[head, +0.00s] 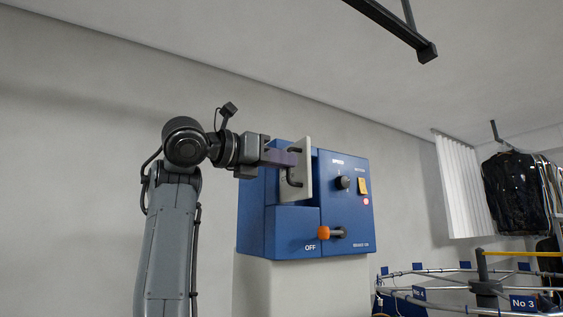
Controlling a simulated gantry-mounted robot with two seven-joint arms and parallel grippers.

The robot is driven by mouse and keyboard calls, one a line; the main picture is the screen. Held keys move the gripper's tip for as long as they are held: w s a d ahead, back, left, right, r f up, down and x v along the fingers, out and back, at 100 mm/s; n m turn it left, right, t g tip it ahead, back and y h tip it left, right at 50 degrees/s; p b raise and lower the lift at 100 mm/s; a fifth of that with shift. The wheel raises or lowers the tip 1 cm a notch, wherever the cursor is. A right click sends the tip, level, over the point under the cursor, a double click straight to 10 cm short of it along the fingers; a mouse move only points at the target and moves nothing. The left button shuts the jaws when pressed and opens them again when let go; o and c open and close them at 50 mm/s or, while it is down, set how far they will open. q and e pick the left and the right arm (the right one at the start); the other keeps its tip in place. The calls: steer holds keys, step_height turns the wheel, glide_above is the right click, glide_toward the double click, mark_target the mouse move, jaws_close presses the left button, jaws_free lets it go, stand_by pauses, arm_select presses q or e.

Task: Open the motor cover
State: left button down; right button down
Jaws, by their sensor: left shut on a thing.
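The blue motor box (345,217) stands on a pale pedestal in the middle of the head view. A light grey cover plate (306,152) with a dark bar handle (296,182) is at the box's upper left, turned at an angle to the box front. My left gripper (286,158) comes in from the left and is shut on the handle. The fingertips partly hide the handle and the plate. Whether the plate is fully swung out cannot be told. My right gripper is out of view.
A conveyor rail with numbered tags (523,302) and hanging clothes (515,192) are at right. The wall side at left is clear.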

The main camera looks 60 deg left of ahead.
arm_select(q)
steer(key=shift+s+a+f+n, duration=0.1)
steer(key=shift+a+f+n, duration=0.1)
steer(key=shift+a, duration=0.3)
steer(key=shift+a+f+n, duration=0.1)
steer(key=shift+a+f, duration=0.05)
steer(key=shift+a, duration=0.3)
steer(key=c, duration=1.4)
jaws_free()
steer(key=shift+a+r, duration=0.1)
steer(key=shift+c, duration=0.2)
steer(key=shift+o, duration=1.2)
steer(key=shift+a+r, duration=0.1)
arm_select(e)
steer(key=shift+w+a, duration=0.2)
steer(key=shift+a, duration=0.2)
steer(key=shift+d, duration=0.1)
arm_select(q)
steer(key=shift+s+d, duration=0.1)
steer(key=shift+d, duration=0.1)
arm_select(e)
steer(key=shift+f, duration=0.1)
